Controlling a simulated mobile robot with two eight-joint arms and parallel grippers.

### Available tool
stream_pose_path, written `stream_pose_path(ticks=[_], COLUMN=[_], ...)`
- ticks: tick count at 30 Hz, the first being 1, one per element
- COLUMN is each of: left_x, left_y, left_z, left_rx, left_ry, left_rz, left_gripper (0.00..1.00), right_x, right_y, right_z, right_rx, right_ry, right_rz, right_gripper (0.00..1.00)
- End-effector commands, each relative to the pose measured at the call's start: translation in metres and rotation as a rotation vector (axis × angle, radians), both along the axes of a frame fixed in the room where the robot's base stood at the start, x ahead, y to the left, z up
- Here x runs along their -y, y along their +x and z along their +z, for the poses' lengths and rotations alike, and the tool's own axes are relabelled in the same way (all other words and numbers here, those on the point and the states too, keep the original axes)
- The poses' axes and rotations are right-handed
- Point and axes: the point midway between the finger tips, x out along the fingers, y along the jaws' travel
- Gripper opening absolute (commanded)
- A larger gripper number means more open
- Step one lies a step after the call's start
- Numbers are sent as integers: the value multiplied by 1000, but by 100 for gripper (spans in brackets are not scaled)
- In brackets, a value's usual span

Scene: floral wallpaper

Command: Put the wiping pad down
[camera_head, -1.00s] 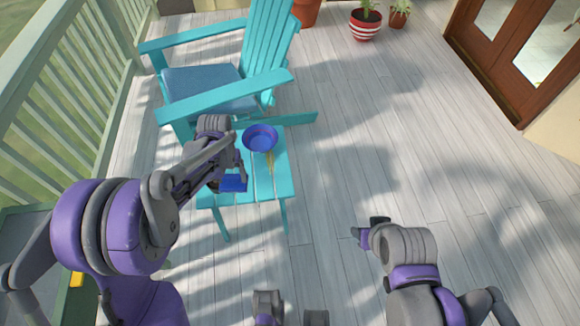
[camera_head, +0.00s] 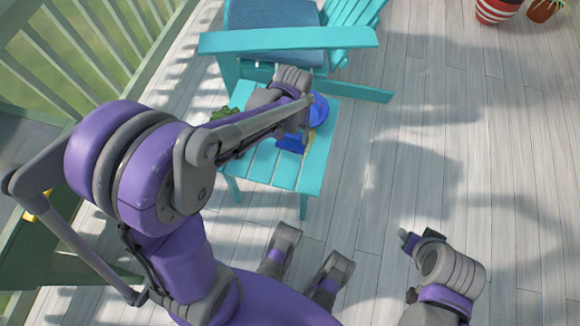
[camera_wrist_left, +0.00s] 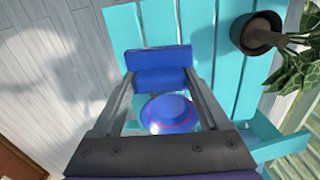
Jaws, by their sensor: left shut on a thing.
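The blue wiping pad (camera_head: 290,142) is at the fingertips of my left gripper (camera_head: 298,128), over the small turquoise slatted table (camera_head: 258,165). In the left wrist view the pad (camera_wrist_left: 158,58) spans between the two fingers of the left gripper (camera_wrist_left: 160,82), which is shut on it. I cannot tell whether the pad touches the tabletop. A blue bowl (camera_head: 320,108) stands on the table just beyond the pad, partly hidden by my left arm. It also shows between the fingers in the wrist view (camera_wrist_left: 168,113). My right gripper (camera_head: 412,240) is over the floor; its jaws are unclear.
A potted plant (camera_wrist_left: 258,35) stands on the table; its leaves (camera_head: 224,113) show left of my left wrist. A turquoise chair (camera_head: 290,42) stands behind the table.

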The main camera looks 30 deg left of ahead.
Motion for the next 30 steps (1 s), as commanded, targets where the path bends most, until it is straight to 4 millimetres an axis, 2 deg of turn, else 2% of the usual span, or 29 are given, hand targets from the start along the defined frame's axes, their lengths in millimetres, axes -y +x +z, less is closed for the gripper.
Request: stream_pose_path(ticks=[1, 6, 10, 16, 23, 30], left_x=[-2, -5, -6, -6, -6, -6], left_y=[-6, -17, -19, -19, -20, -19], left_z=[-21, -39, -54, -91, -109, -140], left_rx=[-3, 0, 0, 0, 1, 1], left_ry=[0, 1, 1, 1, 1, 1], left_rz=[15, 45, 52, 53, 52, 52], left_gripper=[17, 17, 17, 17, 17, 17], right_x=[0, 0, 0, 0, 0, 0], right_y=[1, 3, 4, 6, 7, 8], right_z=[-23, -46, -55, -70, -77, -91], right_rx=[-8, -16, -19, -24, -26, -30], right_ry=[0, 0, 0, 0, 0, 0], right_rz=[0, 0, 0, 0, 0, 0], right_gripper=[50, 50, 50, 50, 50, 50])
